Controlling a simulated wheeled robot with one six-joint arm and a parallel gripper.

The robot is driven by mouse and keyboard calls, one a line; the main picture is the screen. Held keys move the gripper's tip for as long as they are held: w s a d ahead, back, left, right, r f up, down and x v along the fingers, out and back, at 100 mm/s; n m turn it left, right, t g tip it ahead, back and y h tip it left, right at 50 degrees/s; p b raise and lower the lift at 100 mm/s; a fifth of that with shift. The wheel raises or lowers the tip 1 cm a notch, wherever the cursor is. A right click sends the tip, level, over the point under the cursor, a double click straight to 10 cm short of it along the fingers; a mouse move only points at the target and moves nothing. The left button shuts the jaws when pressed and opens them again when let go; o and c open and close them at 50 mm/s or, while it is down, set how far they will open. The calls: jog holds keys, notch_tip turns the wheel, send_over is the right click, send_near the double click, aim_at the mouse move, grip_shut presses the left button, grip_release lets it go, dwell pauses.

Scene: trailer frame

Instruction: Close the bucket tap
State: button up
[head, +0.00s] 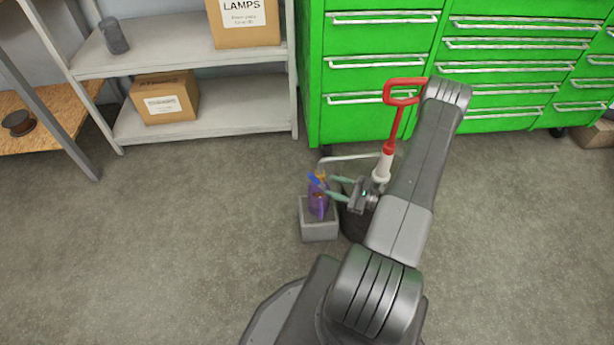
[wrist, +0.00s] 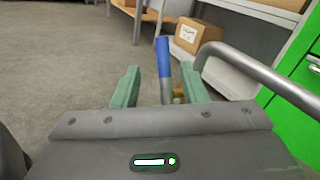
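The tap's blue lever (head: 314,181) stands up above a purple, see-through shape (head: 318,204) at a small grey box. It also shows in the wrist view (wrist: 163,65), upright, with a brass-coloured part (wrist: 179,90) at its lower right. The dark bucket (head: 354,224) is mostly hidden behind my arm. My gripper (head: 330,187) is open, with its green fingers pointing left towards the lever. In the wrist view the lever appears between the two fingers (wrist: 160,72). I cannot tell whether either finger touches it.
The grey box (head: 319,230) stands left of the bucket. A curved grey handle (wrist: 265,72) passes close at right. A red-handled tool (head: 405,92) rises behind my arm. Green drawer cabinets (head: 375,82) and shelves (head: 215,105) stand behind. The left floor is clear.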

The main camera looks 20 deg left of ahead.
aim_at(315, 179)
jog(key=a, duration=1)
jog(key=shift+w+a+b, duration=0.1)
jog(key=shift+a+b, duration=0.1)
jog(key=shift+b, duration=0.2)
grip_shut()
